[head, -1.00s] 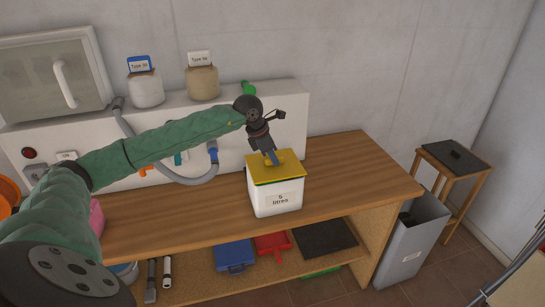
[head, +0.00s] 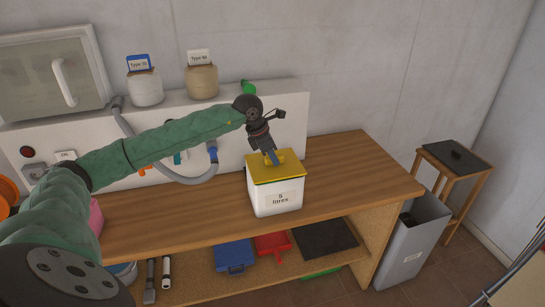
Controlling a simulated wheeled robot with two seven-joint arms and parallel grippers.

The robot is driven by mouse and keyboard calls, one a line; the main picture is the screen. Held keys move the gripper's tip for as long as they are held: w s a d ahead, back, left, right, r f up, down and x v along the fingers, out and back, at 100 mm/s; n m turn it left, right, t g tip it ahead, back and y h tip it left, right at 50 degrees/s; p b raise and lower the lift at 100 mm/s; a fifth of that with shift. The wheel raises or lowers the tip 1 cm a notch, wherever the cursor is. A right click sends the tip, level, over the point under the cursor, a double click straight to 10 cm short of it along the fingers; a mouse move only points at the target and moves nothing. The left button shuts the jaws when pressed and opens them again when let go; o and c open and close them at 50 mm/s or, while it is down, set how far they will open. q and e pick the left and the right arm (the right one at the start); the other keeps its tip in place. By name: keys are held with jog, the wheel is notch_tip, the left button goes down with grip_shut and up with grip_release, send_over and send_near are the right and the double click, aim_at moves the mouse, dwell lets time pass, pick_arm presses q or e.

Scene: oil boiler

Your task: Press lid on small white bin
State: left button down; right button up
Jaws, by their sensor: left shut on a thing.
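The small white bin (head: 277,197) with a "5 litres" label stands upright on the wooden bench. Its yellow lid (head: 290,168) sits on top and covers the opening; I cannot tell if it is pressed fully down. My left gripper (head: 273,158) comes down onto the lid from above and is shut on the yellow handle in the middle of the lid. The fingertips are small in this view. My right gripper is not in view.
The bench (head: 345,180) is clear right of the bin. A grey bin (head: 412,245) and a stool with a black lid (head: 455,157) stand to the right. Two jars (head: 145,88) (head: 202,80) stand on the white ledge behind.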

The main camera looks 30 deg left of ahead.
pick_arm(q)
jog(key=shift+b, duration=0.45)
dwell(0.6)
jog(key=c, duration=0.7)
grip_release()
jog(key=shift+c, duration=0.2)
jog(key=shift+r, duration=0.15)
jog(key=shift+r+p, duration=0.7)
jog(key=shift+r, duration=2.65)
grip_shut()
